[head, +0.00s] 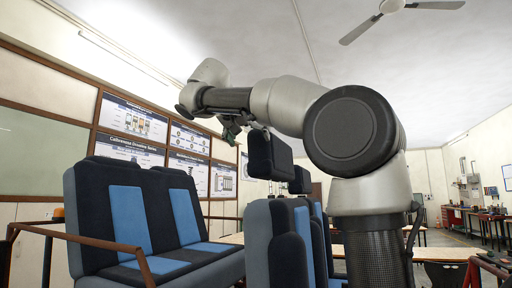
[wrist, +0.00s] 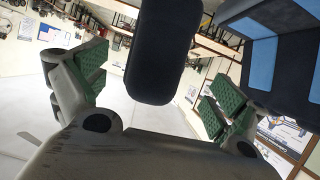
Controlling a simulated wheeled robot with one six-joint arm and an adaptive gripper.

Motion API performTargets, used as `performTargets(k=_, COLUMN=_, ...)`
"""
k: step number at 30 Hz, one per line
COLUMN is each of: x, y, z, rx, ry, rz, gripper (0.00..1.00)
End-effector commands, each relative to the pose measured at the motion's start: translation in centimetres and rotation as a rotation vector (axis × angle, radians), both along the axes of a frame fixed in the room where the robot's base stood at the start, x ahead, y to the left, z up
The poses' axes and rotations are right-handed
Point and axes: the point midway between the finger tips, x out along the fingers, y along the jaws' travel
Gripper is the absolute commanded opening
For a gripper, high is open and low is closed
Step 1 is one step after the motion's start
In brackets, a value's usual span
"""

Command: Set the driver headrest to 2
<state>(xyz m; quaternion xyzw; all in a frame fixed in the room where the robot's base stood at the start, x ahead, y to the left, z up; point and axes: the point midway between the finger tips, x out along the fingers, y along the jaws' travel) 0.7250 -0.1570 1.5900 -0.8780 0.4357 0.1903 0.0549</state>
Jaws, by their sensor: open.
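Two dark headrests show in the head view, a nearer one (head: 270,155) and a farther one (head: 300,180), above blue and dark front seats (head: 287,240). The nearer headrest sits raised, with a gap between it and its seat back. No label tells which seat is the driver's, and no height marks can be read. My gripper (head: 231,130) is open beside the upper left of the nearer headrest. In the wrist view, a dark headrest (wrist: 162,50) shows between the spread green-padded fingers of my gripper (wrist: 155,82), with space on both sides. The fingers look clear of it.
A blue and dark bench seat (head: 145,220) stands at the left, with a brown rail (head: 85,240) before it. Posters (head: 135,120) hang on the wall behind. Work tables (head: 440,253) stand at the right. The space above the headrests is free apart from my arm.

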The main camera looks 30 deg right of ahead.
Motion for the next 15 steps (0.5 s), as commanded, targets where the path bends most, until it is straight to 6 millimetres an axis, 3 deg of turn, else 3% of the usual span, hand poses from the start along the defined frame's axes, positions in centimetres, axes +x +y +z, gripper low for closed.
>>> performTargets(k=6, x=-1.6, y=2.2, z=1.1, rx=0.000, ry=0.000, rz=0.001, gripper=0.96)
performTargets(k=15, x=-1.9, y=2.5, z=1.3, rx=0.000, ry=0.000, rz=-0.001, gripper=0.96)
